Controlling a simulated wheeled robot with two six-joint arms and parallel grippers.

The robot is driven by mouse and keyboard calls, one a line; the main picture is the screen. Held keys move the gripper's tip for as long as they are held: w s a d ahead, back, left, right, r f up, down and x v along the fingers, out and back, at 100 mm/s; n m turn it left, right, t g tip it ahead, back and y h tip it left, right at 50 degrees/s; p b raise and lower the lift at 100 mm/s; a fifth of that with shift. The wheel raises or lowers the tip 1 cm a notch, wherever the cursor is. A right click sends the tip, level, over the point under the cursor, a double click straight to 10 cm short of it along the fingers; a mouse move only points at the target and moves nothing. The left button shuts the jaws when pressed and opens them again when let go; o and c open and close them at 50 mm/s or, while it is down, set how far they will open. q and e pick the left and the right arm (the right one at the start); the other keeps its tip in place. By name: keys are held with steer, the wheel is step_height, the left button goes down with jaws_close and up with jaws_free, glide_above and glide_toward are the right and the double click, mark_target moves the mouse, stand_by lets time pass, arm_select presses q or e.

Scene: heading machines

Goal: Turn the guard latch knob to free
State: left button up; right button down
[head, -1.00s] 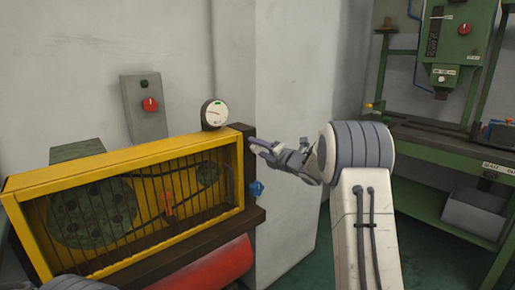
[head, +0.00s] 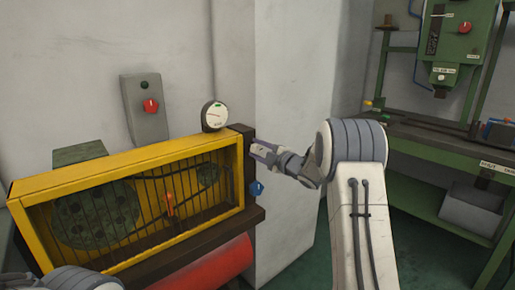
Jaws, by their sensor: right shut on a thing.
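The yellow guard (head: 130,168) with dark bars stands closed at the left. A dark post (head: 246,150) is at its right end. My right gripper (head: 260,151) reaches in from the right to the upper part of this post. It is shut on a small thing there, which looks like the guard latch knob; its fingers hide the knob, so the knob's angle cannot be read. A blue knob (head: 257,188) sits lower on the same end, below and apart from the gripper. Part of my left arm shows at the bottom left; its gripper is out of view.
A round gauge (head: 215,116) stands on the guard's top right corner. A grey box with a red knob (head: 151,105) is on the wall. A red cylinder (head: 205,264) lies below the guard. A green bench (head: 440,145) with a drill press stands at the right.

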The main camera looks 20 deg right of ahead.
steer(key=shift+f, duration=0.1)
stand_by(0.3)
steer(key=c, duration=0.6)
jaws_free()
steer(key=shift+c, duration=0.2)
steer(key=v, duration=1)
steer(key=shift+s+b, duration=0.3)
steer(key=shift+b, duration=0.05)
steer(key=shift+d, duration=0.1)
